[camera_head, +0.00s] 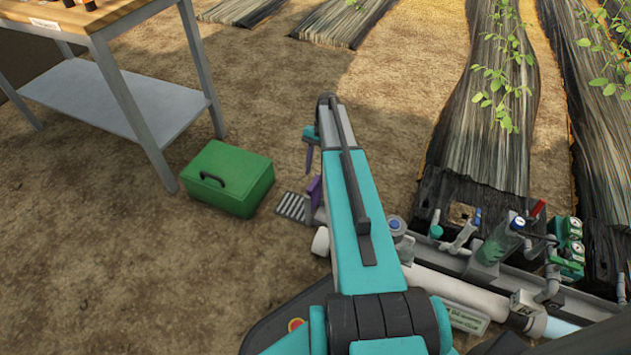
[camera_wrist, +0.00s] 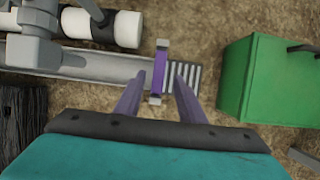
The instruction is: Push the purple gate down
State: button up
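The purple gate (camera_head: 314,191) stands upright at the left end of the grey skid channel, below my gripper in the head view. In the wrist view the purple gate (camera_wrist: 160,72) is a narrow strip with grey end pieces, across the end of the grey channel (camera_wrist: 105,66). My gripper (camera_wrist: 158,78) is open, with its two purple fingers spread on either side of the gate in the picture. In the head view my gripper (camera_head: 309,157) points down above the gate, with a visible gap. Whether the fingers touch the gate cannot be told from the wrist view; my arm hides part of the channel.
A slatted grate (camera_head: 292,207) lies just outside the gate. A green box (camera_head: 228,178) stands left of it. A workbench (camera_head: 120,95) is at upper left. A white pipe (camera_head: 455,290), bottle (camera_head: 499,243) and valves crowd the skid at right. Bare soil lies in front.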

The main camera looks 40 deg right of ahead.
aim_at(313, 183)
jog(key=shift+b+x, duration=1.55)
jog(key=shift+x, duration=0.5)
grip_shut()
